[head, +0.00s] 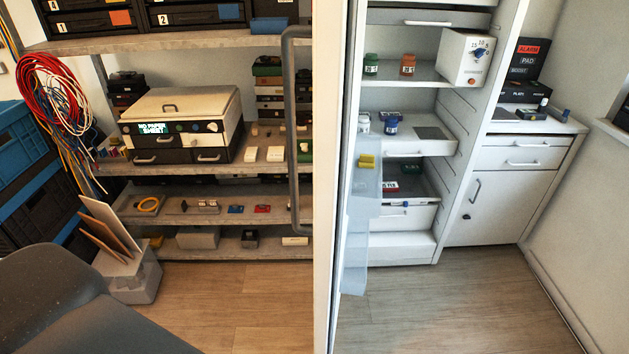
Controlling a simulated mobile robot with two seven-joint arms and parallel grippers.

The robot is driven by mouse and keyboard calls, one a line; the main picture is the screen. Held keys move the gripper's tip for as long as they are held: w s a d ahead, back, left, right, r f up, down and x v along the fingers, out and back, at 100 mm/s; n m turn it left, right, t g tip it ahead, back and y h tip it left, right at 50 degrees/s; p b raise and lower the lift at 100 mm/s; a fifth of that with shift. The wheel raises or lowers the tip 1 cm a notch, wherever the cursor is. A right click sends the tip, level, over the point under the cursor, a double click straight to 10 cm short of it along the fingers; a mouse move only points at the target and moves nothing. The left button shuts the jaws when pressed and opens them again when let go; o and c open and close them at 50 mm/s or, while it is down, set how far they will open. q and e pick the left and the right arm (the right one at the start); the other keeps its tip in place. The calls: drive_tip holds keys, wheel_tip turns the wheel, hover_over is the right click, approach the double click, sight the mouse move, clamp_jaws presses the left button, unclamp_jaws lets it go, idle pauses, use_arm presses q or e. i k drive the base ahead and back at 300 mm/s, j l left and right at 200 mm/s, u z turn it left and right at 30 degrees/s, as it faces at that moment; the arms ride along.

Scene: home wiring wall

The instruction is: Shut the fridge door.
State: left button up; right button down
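The fridge door (322,180) stands open and shows almost edge-on, as a tall pale strip down the middle of the head view. Its grey bar handle (292,130) sticks out on the left side of the strip. A translucent bluish bin (360,220) is on the right side, by the door's inner face. Behind it is the open white fridge (420,248), with jars on its shelves, a lower drawer and a white box with a blue dial. Neither of my grippers is in view.
Shelves (190,168) with a printer-like machine (180,128) and small parts stand on the left, beside hanging cables (48,90) and blue crates (25,150). A white cabinet (505,195) stands right of the fridge. The wooden floor (450,310) in front is clear.

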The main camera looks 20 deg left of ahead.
sight(337, 31)
drive_tip(key=j+z, duration=0.1)
drive_tip(key=j, duration=0.85)
drive_tip(key=i+j, duration=0.15)
drive_tip(key=j, duration=0.2)
drive_tip(key=i+j, duration=0.1)
drive_tip(key=j, duration=0.2)
